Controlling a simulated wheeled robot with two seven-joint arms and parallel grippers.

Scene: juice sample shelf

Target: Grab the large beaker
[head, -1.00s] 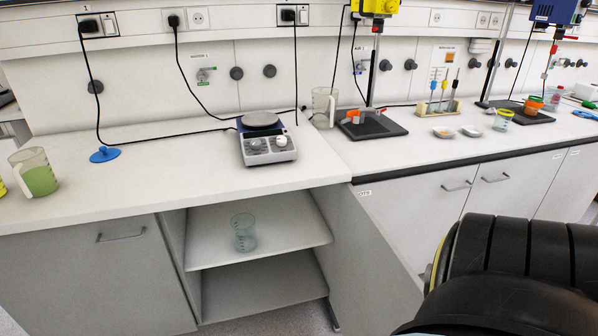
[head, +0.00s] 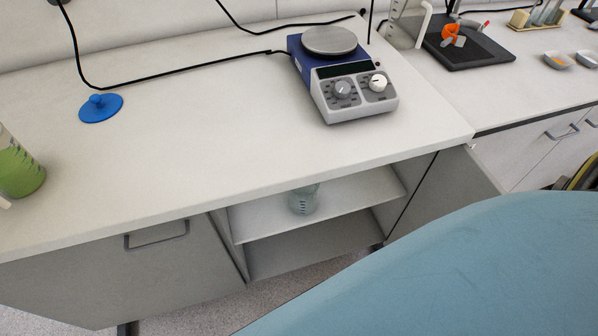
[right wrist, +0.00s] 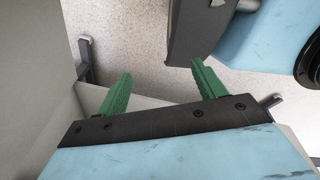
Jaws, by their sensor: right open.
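A clear glass beaker (head: 303,201) stands on the upper shelf of the open cabinet under the bench in the head view. The bench edge hides its top. My right gripper (right wrist: 161,70) shows in the right wrist view with its two green fingers wide apart. Nothing is between them but grey floor behind. No beaker shows in that view. My left gripper is not in view. A beaker with green liquid (head: 18,170) stands on the bench at the left edge of the head view, partly cut off.
A hotplate stirrer (head: 347,80) stands on the bench above the shelf opening. A blue round-based object (head: 100,107) lies left of it. A clear jug (head: 406,24) stands at the back. A closed cabinet door (head: 150,262) flanks the shelf. The bench front is clear.

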